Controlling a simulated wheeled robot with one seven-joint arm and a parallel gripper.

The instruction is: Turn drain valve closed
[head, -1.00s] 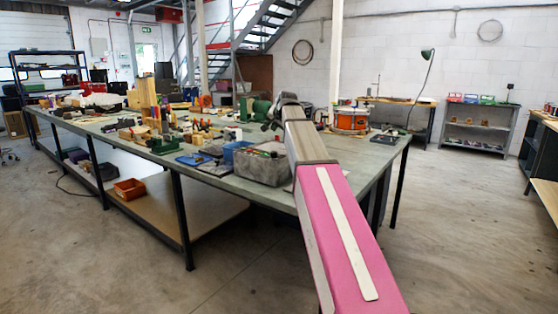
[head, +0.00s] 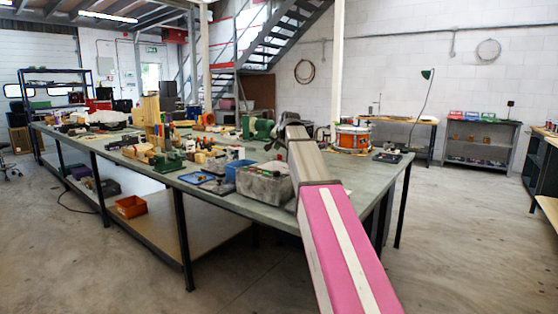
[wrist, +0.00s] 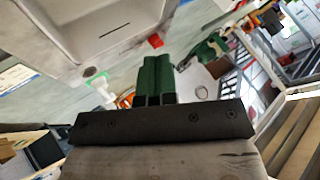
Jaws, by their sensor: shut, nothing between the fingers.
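I cannot pick out the drain valve for certain in either view. In the wrist view, my gripper (wrist: 157,62) shows as two green fingers side by side above a dark bar, shut with nothing held. A pale box-like body with a dark slot (wrist: 100,31) fills the upper left of that view. A small red piece (wrist: 155,41) shows by its edge, beyond the fingers; I cannot tell what it is. In the head view, my arm reaches over the near end of the bench (head: 240,207), and its far end hides the gripper.
The long bench carries a grey bin (head: 264,183), a blue box (head: 236,170), green machines (head: 258,128) and an orange drum (head: 353,140). An orange crate (head: 131,206) sits on its lower shelf. The floor right of the bench is clear.

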